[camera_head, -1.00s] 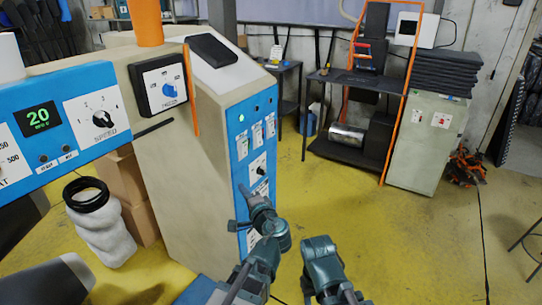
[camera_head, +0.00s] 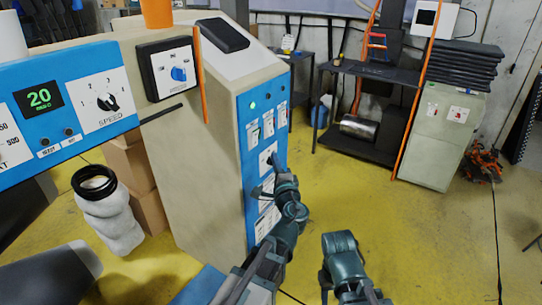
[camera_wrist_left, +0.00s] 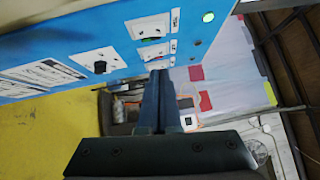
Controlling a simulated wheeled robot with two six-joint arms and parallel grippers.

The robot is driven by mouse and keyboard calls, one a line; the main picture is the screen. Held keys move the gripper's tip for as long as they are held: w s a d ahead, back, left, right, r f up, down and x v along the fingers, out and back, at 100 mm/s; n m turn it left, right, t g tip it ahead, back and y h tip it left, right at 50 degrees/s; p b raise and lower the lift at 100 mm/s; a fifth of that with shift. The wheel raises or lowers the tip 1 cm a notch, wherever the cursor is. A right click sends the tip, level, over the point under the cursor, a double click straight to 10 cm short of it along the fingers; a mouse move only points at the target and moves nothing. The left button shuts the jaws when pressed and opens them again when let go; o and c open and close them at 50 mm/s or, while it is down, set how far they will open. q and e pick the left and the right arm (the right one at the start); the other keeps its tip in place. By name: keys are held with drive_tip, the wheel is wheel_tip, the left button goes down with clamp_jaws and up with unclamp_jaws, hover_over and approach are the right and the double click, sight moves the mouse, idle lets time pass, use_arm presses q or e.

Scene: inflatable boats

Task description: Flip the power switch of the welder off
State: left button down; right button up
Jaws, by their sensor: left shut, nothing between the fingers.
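The welder is a beige cabinet (camera_head: 195,165) with a blue front panel (camera_head: 250,200), seen at an angle in the head view. The panel bears white plates with small switches (camera_head: 268,123), a black knob and a green lamp (camera_head: 252,105). In the left wrist view, the switch plates (camera_wrist_left: 150,28), black knob (camera_wrist_left: 100,67) and lit green lamp (camera_wrist_left: 208,17) show closer. My left gripper (camera_head: 275,160) is shut and empty, its tips close to the panel near the knob and switch plates. The wrist view shows its closed fingers (camera_wrist_left: 160,85); contact is unclear. Which switch is power is unreadable.
A blue control box (camera_head: 60,110) with a speed dial and a rotary switch (camera_head: 168,68) stands at left. A dark shelf (camera_head: 365,72) and a pale cabinet (camera_head: 440,140) stand at back right. Yellow floor (camera_head: 400,235) is open at right. My right arm shows at bottom centre.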

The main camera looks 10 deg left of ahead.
use_arm(q)
approach(258, 133)
drive_tip(key=w+d, duration=0.2)
drive_tip(key=w, duration=0.2)
drive_tip(key=shift+w+a+r+p, duration=0.1)
drive_tip(key=shift+w+a+p, duration=0.1)
drive_tip(key=shift+a, duration=0.55)
drive_tip(key=shift+w+a+p, duration=0.15)
drive_tip(key=shift+w+a, duration=0.05)
drive_tip(key=shift+a, duration=0.55)
drive_tip(key=shift+w+a+r+p, duration=0.1)
drive_tip(key=shift+w+a+p, duration=0.1)
drive_tip(key=shift+a, duration=0.55)
